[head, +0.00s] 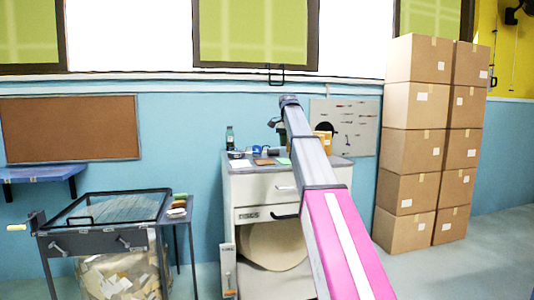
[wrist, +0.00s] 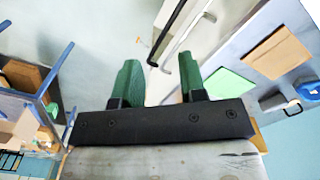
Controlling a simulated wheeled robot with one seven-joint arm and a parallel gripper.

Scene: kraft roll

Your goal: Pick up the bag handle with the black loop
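No bag handle with a black loop can be made out for certain. A clear container or bag of paper scraps (head: 122,278) sits under a dark-framed, glass-topped stand (head: 112,207) at the left in the head view. A small black loop (head: 82,220) shows at the stand's near edge. A black loop-shaped outline (head: 277,73) shows below the middle window; I cannot tell what it belongs to. In the wrist view my gripper (wrist: 157,60) has two green fingers spread apart with nothing between them, by the drawer cabinet's front. In the head view my arm largely hides it.
A black bar handle (wrist: 176,18) is near my fingers. Stacked cardboard boxes (head: 409,150) stand at the right. Floor is clear at right.

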